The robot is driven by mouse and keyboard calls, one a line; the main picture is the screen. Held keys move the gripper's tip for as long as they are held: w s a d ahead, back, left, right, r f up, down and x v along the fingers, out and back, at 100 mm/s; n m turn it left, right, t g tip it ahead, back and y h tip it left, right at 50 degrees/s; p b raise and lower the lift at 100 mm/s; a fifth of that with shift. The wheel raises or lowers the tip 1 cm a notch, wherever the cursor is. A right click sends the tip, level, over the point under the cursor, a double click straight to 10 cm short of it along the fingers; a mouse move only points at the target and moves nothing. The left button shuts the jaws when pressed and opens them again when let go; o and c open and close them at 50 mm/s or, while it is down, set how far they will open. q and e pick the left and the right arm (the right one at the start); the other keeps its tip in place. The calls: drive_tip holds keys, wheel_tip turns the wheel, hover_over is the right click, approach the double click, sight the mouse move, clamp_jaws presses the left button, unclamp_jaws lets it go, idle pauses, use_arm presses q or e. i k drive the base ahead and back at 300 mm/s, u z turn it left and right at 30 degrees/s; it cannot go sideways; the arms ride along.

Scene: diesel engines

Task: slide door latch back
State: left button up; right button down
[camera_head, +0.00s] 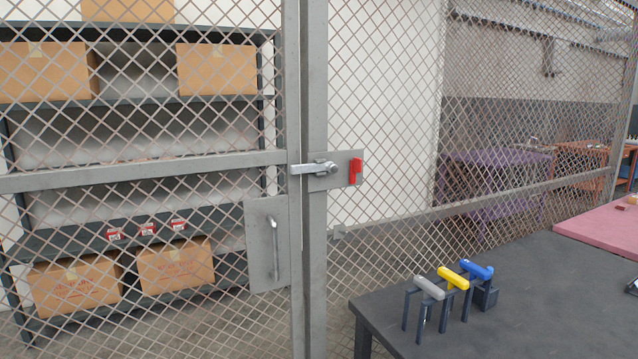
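A mesh door in a grey metal frame fills the left side, and its upright edge (295,220) meets a fixed post (316,250). The silver door latch (314,168) lies level across the gap between door frame and post, on a grey plate (343,184). A red piece (356,171) sits at the right end of that plate. A door handle (274,248) is fixed upright on a plate low on the door, left of the edge. Neither of my grippers shows in the head view.
A dark table (470,310) stands at the lower right, holding a rack with grey (428,288), yellow (453,278) and blue (476,270) handles. A pink surface (605,228) lies beyond. Shelves with cardboard boxes (175,265) stand behind the mesh.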

sight(303, 169)
drive_tip(key=k, duration=0.6)
drive_tip(key=u, duration=0.25)
drive_tip(key=i, duration=1.65)
drive_tip(key=z, duration=0.05)
